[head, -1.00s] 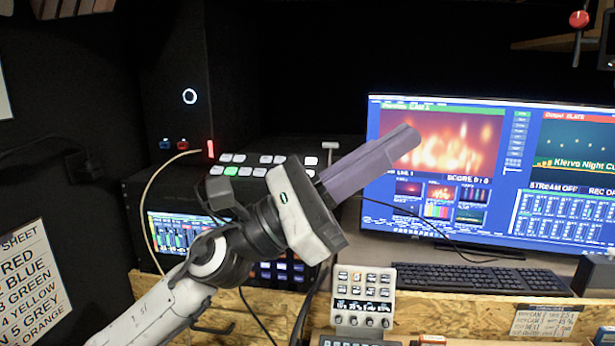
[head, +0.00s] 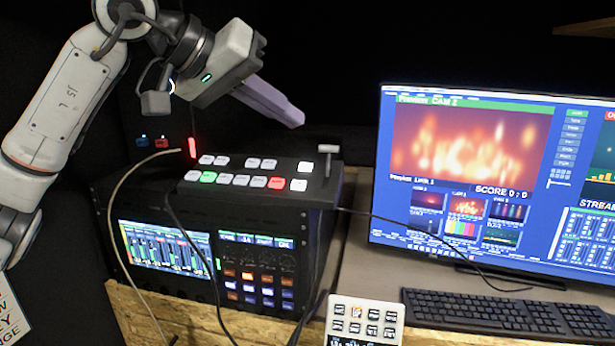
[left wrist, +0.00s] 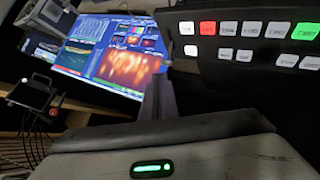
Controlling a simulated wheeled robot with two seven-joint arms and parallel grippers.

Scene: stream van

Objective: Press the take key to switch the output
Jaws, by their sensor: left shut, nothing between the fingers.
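The switcher panel (head: 240,194) sits on top of a black rack case, with two rows of small keys. In the front row one key is green (head: 208,177) and one is red (head: 276,183); the others are white. Two white keys (head: 298,184) stand apart at the right end, beside the lever (head: 328,152). I cannot read which is the take key. My left gripper (head: 299,119) is shut and empty, above the back of the panel and apart from it. In the left wrist view its fingers (left wrist: 158,98) are beside the panel (left wrist: 240,78). My right gripper is not in view.
A large monitor (head: 470,245) stands right of the case, with a keyboard (head: 500,312) before it. A small keypad (head: 363,322) is at the front. Cables hang over the case front, across the audio screen (head: 165,246). A red light (head: 192,147) stands behind the panel.

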